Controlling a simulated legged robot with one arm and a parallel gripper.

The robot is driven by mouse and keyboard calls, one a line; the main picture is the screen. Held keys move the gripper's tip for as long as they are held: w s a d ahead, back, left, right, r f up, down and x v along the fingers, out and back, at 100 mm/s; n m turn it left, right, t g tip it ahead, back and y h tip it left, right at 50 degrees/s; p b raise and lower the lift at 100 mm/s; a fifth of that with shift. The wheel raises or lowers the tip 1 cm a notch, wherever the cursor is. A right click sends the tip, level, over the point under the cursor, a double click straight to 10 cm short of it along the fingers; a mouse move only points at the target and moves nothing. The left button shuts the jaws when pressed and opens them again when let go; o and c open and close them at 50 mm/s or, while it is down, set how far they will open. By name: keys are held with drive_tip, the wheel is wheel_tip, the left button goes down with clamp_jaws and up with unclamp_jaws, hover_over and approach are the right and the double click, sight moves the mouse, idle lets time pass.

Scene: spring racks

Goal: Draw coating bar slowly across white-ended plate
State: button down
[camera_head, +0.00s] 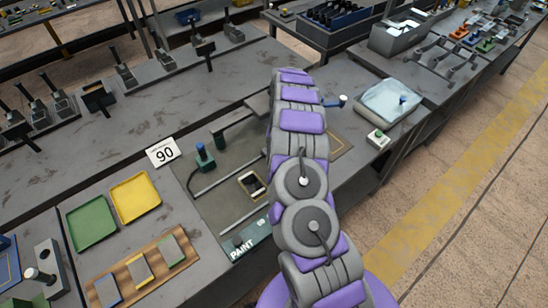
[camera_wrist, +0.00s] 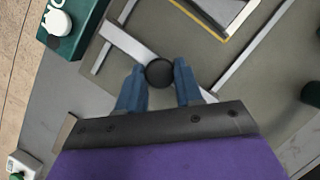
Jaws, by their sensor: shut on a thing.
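In the wrist view my gripper (camera_wrist: 160,85) has its two blue fingers closed on a dark round knob (camera_wrist: 160,72). The knob stands over a pale flat bar (camera_wrist: 124,41), which looks like the coating bar and runs diagonally under the fingers. Part of the bar is hidden by the fingers. In the head view a dark plate with whitish ends (camera_head: 251,185) lies left of my arm. My arm hides the gripper there.
Pale rails (camera_wrist: 250,48) flank the work area. A teal PAINT block (camera_head: 245,241) sits at the bench's front edge. Green (camera_head: 91,222) and yellow (camera_head: 135,199) trays lie left.

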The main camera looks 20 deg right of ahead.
drive_tip(key=shift+w+d, duration=0.3)
drive_tip(key=shift+d, duration=0.5)
drive_tip(key=c, duration=0.8)
unclamp_jaws()
drive_tip(key=p+v, duration=0.3)
drive_tip(key=v, duration=1.2)
drive_tip(key=shift+d+r, duration=0.1)
idle(0.8)
